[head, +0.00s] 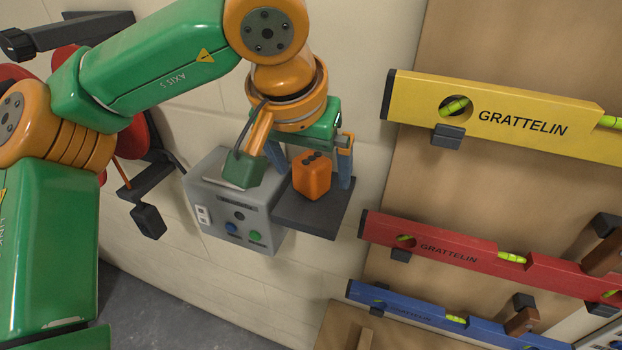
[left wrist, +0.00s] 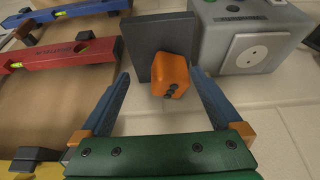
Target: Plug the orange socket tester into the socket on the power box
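The orange socket tester (head: 313,179) rests on a dark square shelf (head: 298,215) beside the power box; dark round pins show on one face. The grey power box (head: 257,218) is left of the shelf in the head view. Its white socket plate (left wrist: 247,53) shows clearly in the left wrist view, right of the tester (left wrist: 171,72). In the head view my wrist partly covers the box's top. My left gripper (head: 312,170) is open, its blue fingers on either side of the tester with gaps visible in the left wrist view (left wrist: 159,77). My right gripper is not in view.
Yellow (head: 500,115), red (head: 470,250) and blue (head: 450,318) spirit levels hang on a wooden board at the right. A dark bracket (head: 150,220) and red items are on the wall behind my left arm. Bare wall lies below the box.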

